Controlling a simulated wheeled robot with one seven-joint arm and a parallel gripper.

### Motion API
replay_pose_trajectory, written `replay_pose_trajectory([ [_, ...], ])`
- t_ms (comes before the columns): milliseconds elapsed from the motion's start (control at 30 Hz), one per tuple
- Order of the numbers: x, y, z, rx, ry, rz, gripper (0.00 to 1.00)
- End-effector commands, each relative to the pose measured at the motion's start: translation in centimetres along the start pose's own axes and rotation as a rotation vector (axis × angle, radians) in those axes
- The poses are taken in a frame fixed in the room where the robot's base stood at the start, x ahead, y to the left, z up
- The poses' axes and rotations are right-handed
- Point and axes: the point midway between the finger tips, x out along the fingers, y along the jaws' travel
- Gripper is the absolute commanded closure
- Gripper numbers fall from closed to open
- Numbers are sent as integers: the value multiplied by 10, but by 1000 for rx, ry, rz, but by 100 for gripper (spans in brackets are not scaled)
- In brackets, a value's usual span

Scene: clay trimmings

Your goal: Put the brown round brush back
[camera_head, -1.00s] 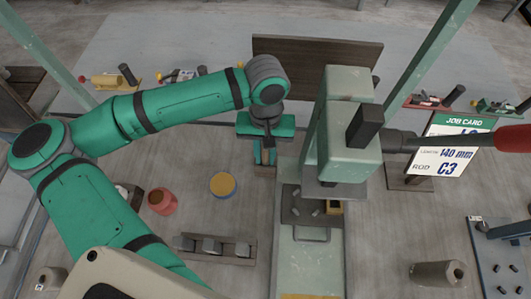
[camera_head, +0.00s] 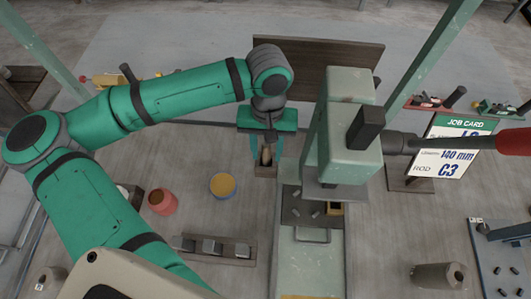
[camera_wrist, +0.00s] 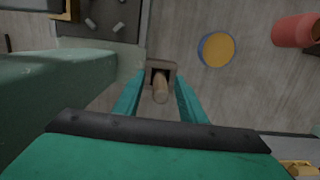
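The brown round brush (camera_head: 266,155) shows as a tan-brown cylinder standing in a small square brown holder (camera_head: 265,171) left of the green press. In the wrist view the brush (camera_wrist: 160,88) rises from the opening of the square holder (camera_wrist: 161,66). My gripper (camera_head: 267,150) is above the holder, with one finger on each side of the brush. In the wrist view my gripper (camera_wrist: 161,82) is open, with a gap between the brush and each finger. The lower end of the brush is hidden inside the holder.
The green press (camera_head: 350,125) stands close on the right of my gripper. A blue round pot with a yellow top (camera_head: 223,185), a red pot (camera_head: 162,202) and a wooden rack (camera_head: 215,248) are to the left. A brown board (camera_head: 318,62) stands behind.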

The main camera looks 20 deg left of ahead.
Motion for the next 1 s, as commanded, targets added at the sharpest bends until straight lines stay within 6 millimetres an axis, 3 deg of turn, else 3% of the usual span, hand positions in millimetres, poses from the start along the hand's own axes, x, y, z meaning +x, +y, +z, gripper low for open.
replay_pose_trajectory([
  [200, -46, -3, 0, -6, 2, -2, 63],
  [433, -83, -3, 0, -7, 1, -1, 63],
  [633, -97, -2, 0, -5, 0, 0, 63],
  [1000, -98, -2, 0, -3, -1, 0, 63],
])
